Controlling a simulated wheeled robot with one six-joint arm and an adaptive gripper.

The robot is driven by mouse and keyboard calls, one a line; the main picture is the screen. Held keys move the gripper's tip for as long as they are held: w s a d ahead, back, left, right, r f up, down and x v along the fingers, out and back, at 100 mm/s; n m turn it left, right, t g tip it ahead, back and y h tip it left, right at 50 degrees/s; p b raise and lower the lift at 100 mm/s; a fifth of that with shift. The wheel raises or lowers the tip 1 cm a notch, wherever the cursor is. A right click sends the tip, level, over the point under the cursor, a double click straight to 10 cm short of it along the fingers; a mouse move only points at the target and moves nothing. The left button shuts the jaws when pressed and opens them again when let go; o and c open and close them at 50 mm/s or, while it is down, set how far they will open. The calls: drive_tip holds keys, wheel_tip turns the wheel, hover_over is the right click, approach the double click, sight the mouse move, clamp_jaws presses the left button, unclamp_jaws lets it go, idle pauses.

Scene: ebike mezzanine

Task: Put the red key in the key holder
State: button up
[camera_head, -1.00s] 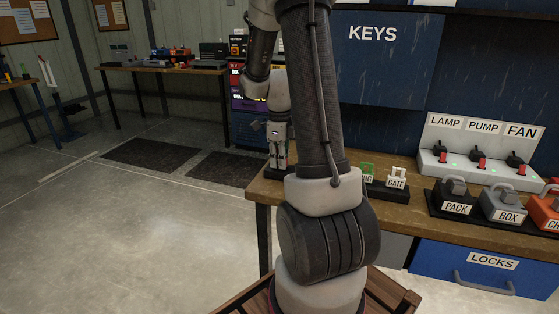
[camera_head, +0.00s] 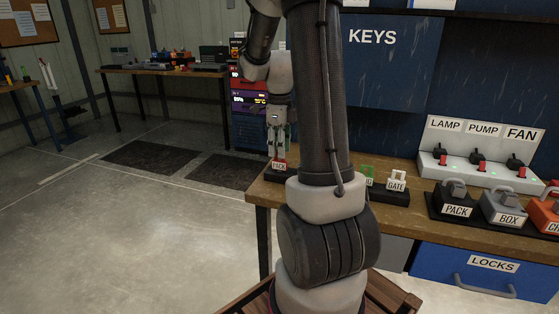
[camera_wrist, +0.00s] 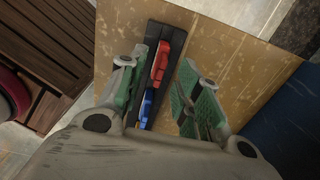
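The black key holder (camera_head: 392,193) stands on the wooden bench; my arm hides its middle. The red key (camera_head: 280,160) shows just above the PACK label at the holder's left end, below my gripper (camera_head: 278,148). In the wrist view the red key (camera_wrist: 161,58) is at the dark strip of the holder (camera_wrist: 177,38), between the two green-padded fingers of my gripper (camera_wrist: 163,80). The fingers are apart, with a visible gap to the right of the key. A blue key (camera_wrist: 147,105) shows below the red one in the wrist view.
A green key (camera_head: 368,172) and a white key (camera_head: 398,177) stand at the holder's right part, by the GATE label. Padlocks (camera_head: 457,193) and a switch panel (camera_head: 475,178) stand farther right. The blue KEYS board (camera_head: 390,75) rises behind the bench.

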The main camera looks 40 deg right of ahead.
wheel_tip(320, 180, up, 6)
drive_tip(key=shift+f, duration=0.1)
drive_tip(key=s+a+r+n+t, duration=0.2)
drive_tip(key=s+a+n, duration=0.5)
drive_tip(key=n, duration=0.8)
drive_tip(key=s+a+r+n+t, duration=0.2)
drive_tip(key=s+a+r+n, duration=0.2)
drive_tip(key=s+a+n, duration=0.4)
drive_tip(key=s+n, duration=0.2)
drive_tip(key=n, duration=0.5)
drive_tip(key=shift+a+r, duration=0.2)
drive_tip(key=shift+a, duration=0.05)
